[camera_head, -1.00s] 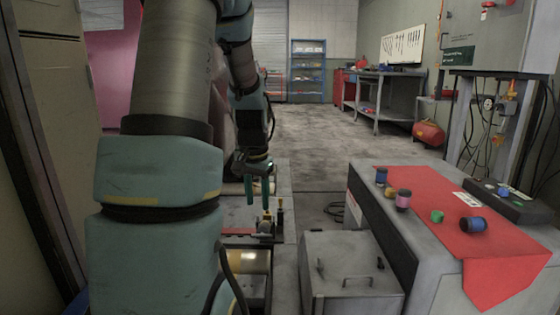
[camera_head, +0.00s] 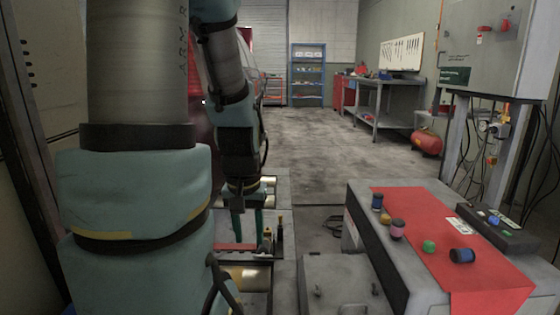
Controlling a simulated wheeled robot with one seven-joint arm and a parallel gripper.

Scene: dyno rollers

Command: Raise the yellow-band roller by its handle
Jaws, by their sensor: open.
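My gripper (camera_head: 247,226) hangs fingers-down over the low platform left of the middle, with its two green fingers apart and nothing seen between them. A metal roller with a yellowish sheen (camera_head: 243,275) lies in the platform's near opening, partly hidden by my arm. Small upright posts with yellow parts, one yellowish (camera_head: 267,236) and one dark with a yellow top (camera_head: 280,229), stand just right of the fingers. I cannot tell which of these is the roller's handle, nor make out a clear yellow band. The fingers appear apart from the posts.
A bench with a red cloth (camera_head: 410,210) stands at the right, with several small coloured spools on it. A grey lidded box (camera_head: 335,268) with handles stands between bench and platform. The floor (camera_head: 320,150) beyond is open. My arm covers much of the left.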

